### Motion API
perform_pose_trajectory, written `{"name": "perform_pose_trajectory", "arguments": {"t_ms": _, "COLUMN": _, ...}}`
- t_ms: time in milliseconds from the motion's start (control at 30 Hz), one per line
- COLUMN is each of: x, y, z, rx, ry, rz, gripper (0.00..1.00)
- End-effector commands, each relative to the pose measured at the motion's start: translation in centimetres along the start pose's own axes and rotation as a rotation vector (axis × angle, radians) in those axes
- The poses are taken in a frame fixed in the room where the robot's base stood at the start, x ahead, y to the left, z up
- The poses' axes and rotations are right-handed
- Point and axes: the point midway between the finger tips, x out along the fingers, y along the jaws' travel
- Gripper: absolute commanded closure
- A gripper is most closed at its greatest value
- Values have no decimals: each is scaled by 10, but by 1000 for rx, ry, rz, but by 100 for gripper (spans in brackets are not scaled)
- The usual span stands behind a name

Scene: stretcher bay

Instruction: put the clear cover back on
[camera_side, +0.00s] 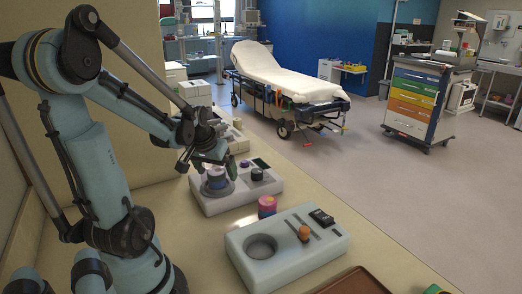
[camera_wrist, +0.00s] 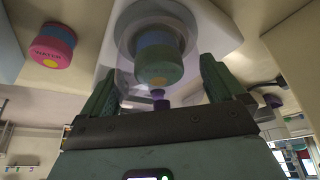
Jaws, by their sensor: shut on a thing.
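My gripper (camera_side: 217,172) is at the far grey-white unit (camera_side: 222,205), over its round seat at the left end. In the wrist view my gripper (camera_wrist: 160,70) has its two green fingers on either side of the clear cover (camera_wrist: 124,50), a see-through cylinder, and is shut on it. Inside the cover's outline stands a banded blue and green container (camera_wrist: 158,62), which shows blue and purple in the side view (camera_side: 216,176). The cover appears to be around this container. Whether its rim touches the seat is hard to tell.
A pink jar (camera_side: 267,206), labelled in the wrist view (camera_wrist: 52,45), stands between the units. The nearer unit (camera_side: 300,258) has an empty round well (camera_side: 262,247), an orange knob (camera_side: 304,232) and slots. A brown tray (camera_side: 355,283) lies at the front edge.

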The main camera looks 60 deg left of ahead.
Motion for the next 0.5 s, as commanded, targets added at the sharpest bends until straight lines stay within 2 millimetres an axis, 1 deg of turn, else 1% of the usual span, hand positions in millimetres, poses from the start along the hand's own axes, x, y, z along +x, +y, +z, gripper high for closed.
{"name": "perform_pose_trajectory", "arguments": {"t_ms": 400, "x": 0, "y": 0, "z": 0, "rx": 0, "ry": 0, "rz": 0, "gripper": 36}}
{"name": "perform_pose_trajectory", "arguments": {"t_ms": 433, "x": 0, "y": 0, "z": 0, "rx": 0, "ry": 0, "rz": 0, "gripper": 3}}
{"name": "perform_pose_trajectory", "arguments": {"t_ms": 467, "x": 0, "y": 0, "z": 0, "rx": 0, "ry": 0, "rz": 0, "gripper": 0}}
{"name": "perform_pose_trajectory", "arguments": {"t_ms": 500, "x": 0, "y": 0, "z": 0, "rx": 0, "ry": 0, "rz": 0, "gripper": 0}}
